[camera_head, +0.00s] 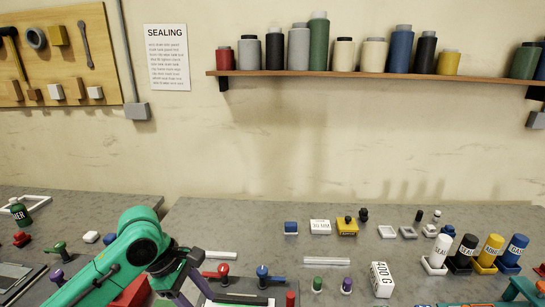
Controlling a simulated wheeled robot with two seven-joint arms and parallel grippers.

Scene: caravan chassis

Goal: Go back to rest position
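My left arm (97,277), green with a dark joint cap, comes in from the lower left and bends above the workbench. Its forearm drops out at the bottom edge, and the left gripper is not in view. A small green part at the lower right edge may belong to my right arm, but the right gripper is not in view. I cannot see whether either hand holds anything.
A grey workbench (290,226) carries a white box (381,280), a yellow block (347,227) and several labelled bottles in holders, including a blue bottle (514,250). A shelf (370,75) and a pegboard (70,60) are on the wall behind.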

